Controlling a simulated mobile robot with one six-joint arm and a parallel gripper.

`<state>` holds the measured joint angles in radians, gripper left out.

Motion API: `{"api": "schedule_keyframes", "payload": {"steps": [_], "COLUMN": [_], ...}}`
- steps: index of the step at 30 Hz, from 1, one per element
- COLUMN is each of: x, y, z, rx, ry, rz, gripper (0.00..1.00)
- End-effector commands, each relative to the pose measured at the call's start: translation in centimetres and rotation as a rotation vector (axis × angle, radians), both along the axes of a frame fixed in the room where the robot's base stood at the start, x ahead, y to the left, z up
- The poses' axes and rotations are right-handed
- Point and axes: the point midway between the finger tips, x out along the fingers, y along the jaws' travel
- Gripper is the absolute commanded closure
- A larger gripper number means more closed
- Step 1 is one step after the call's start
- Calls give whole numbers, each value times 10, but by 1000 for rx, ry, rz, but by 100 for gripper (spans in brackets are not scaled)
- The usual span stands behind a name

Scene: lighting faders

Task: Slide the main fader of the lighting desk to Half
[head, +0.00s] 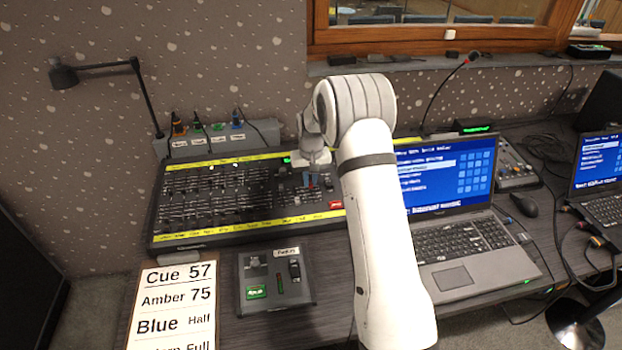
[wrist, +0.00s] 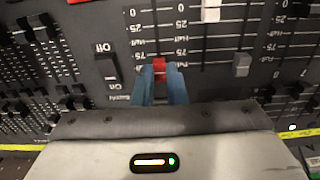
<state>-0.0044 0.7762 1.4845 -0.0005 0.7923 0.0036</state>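The lighting desk (head: 170,222) is a black panel with many small faders and yellow strips along its edges. In the wrist view a red fader cap (wrist: 160,68) sits in its slot near the Full end of a scale marked 0, 25, 75 and Full. My gripper (wrist: 161,72) has its two blue fingers on either side of this cap, apparently closed against it. I cannot read a label naming this fader. In the head view my gripper (head: 311,181) is down at the desk's right part, and my arm hides some of the desk there.
A white fader cap (wrist: 211,11) and a grey one (wrist: 242,65) stand to the right, and an On/Off rocker switch (wrist: 107,74) to the left. A laptop (head: 462,240), a small control box (head: 262,303) and a cue card (head: 172,312) lie around the desk.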

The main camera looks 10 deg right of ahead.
Motion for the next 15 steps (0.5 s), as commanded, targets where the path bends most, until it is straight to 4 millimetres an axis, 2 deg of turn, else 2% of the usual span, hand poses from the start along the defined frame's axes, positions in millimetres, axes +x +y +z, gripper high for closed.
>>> {"api": "schedule_keyframes", "payload": {"steps": [5, 15], "x": [-2, -19], "y": [0, -1], "z": [0, -2], "rx": [0, 0], "ry": [0, 1], "rz": [0, -1], "gripper": [98, 98]}}
